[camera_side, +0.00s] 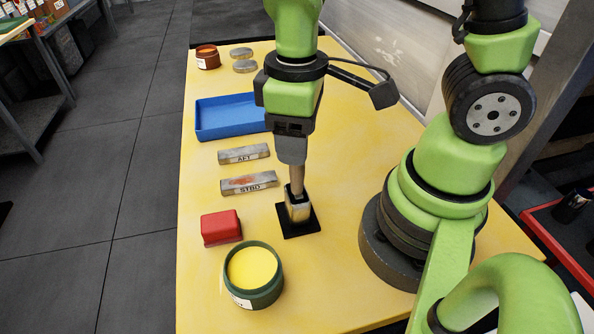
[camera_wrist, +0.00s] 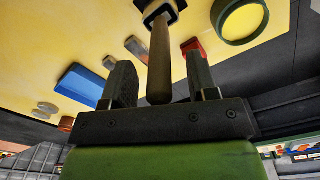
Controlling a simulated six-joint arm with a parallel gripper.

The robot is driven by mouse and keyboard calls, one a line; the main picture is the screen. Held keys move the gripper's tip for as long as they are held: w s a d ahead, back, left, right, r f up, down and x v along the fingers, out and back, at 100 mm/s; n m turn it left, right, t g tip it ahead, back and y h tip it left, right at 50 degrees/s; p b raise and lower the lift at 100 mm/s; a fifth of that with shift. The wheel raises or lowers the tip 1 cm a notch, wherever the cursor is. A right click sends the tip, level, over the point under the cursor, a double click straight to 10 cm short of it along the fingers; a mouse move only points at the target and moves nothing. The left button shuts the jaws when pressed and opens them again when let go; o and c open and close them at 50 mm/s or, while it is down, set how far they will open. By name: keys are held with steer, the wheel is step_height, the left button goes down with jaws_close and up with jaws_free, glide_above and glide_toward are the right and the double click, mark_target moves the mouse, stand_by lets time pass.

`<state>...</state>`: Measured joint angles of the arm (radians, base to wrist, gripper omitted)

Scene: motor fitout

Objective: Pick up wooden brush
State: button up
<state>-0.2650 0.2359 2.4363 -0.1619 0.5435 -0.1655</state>
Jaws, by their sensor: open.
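The wooden brush (camera_side: 298,180) stands upright, handle up, in a small holder with a black square base (camera_side: 299,228) on the yellow table. Its bristle end is hidden in the holder. My gripper (camera_side: 291,152) points down over the top of the handle. In the wrist view the brush handle (camera_wrist: 160,65) runs between the two fingers of my gripper (camera_wrist: 159,62), with a gap on both sides. The jaws are open and hold nothing.
A blue tray (camera_side: 231,133), two metal bars labelled AFT (camera_side: 244,154) and STBD (camera_side: 249,184), a red block (camera_side: 221,228) and a green tub with yellow content (camera_side: 252,273) lie left of the holder. A brown jar (camera_side: 208,60) stands at the far end.

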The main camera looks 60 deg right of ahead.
steer(key=shift+c, duration=0.2)
jaws_close()
steer(key=shift+r, duration=0.15)
